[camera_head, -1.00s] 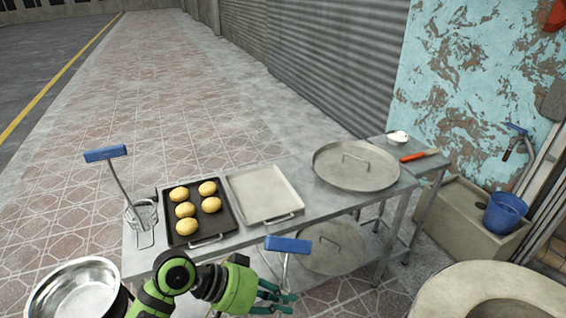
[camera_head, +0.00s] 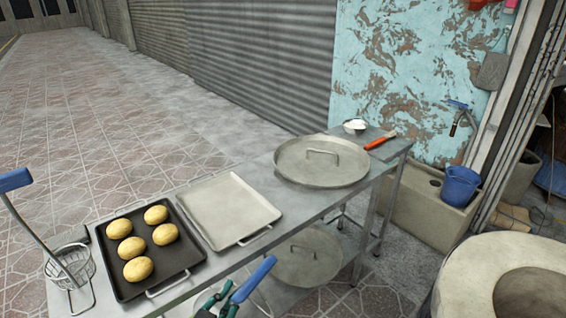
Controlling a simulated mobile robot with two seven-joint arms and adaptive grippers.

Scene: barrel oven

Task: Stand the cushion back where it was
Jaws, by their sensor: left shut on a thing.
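My left gripper (camera_head: 217,304) is at the bottom edge, in front of the table, shut on a blue-handled tool (camera_head: 254,278). Another blue-handled tool (camera_head: 15,181) leans in a wire stand (camera_head: 72,266) at the table's left end. I cannot make out a cushion as such in this view. My right gripper is not in view.
The metal table holds a dark tray (camera_head: 183,257) with several dough balls, an empty pale tray (camera_head: 222,204) and a round lid (camera_head: 322,160). Another lid (camera_head: 300,254) lies on the lower shelf. A round oven rim (camera_head: 460,270) is at lower right, near a blue bucket (camera_head: 461,185).

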